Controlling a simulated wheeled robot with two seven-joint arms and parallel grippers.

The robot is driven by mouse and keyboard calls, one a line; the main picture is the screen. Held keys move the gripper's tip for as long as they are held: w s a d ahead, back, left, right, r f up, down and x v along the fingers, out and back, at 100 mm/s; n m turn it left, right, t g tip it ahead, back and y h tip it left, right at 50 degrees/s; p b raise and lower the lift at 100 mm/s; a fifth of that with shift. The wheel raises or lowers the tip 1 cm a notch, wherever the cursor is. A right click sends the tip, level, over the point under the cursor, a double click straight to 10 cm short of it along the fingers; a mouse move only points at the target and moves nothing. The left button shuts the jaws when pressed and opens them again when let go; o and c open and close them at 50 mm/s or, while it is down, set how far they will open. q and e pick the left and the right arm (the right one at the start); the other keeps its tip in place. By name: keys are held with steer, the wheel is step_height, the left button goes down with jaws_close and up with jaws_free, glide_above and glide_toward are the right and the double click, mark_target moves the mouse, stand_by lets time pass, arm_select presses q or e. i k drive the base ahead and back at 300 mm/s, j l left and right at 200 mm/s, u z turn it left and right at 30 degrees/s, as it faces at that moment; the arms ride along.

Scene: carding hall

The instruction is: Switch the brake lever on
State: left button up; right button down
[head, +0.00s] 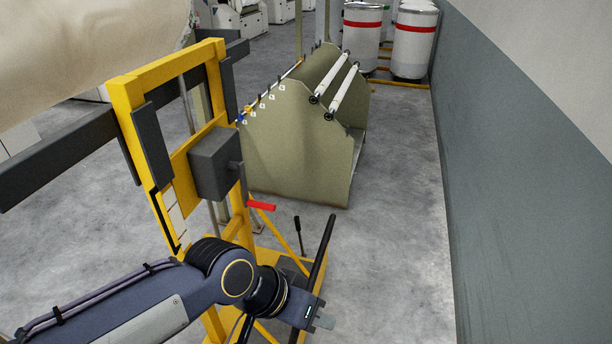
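A lever with a red handle (262,206) hangs from the side of a grey box (214,163) on a yellow upright frame (128,108). Its dark arm points down and the red grip sticks out to the right. I take this to be the brake lever; no label is readable. My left gripper (324,322) is low in the picture, below and right of the red handle and apart from it. Its fingers are small and partly hidden, so its opening is unclear. My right gripper is out of view.
A thin black lever (298,234) stands near the frame's yellow base. A dark bar (321,258) slants beside my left gripper. A green machine (300,150) with white rollers stands behind. Grey floor is clear at right, up to the wall (500,170).

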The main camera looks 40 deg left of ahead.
mark_target(297, 222)
steer(key=i+u, duration=0.3)
steer(key=u, duration=0.2)
steer(key=i+u, duration=0.25)
steer(key=u, duration=0.25)
steer(key=i+l+u, duration=0.15)
steer(key=i+u, duration=0.15)
steer(key=u, duration=0.2)
steer(key=i+l+u, duration=0.2)
steer(key=u, duration=0.3)
steer(key=i+l+u, duration=0.15)
steer(key=l+u, duration=0.3)
steer(key=i+l+u, duration=0.15)
steer(key=l+u, duration=0.2)
steer(key=u, duration=0.15)
steer(key=i+l+u, duration=0.15)
steer(key=l+u, duration=0.3)
steer(key=l, duration=0.25)
steer(key=l+u, duration=0.5)
steer(key=l, duration=0.2)
steer(key=l+u, duration=0.45)
steer(key=l, duration=0.3)
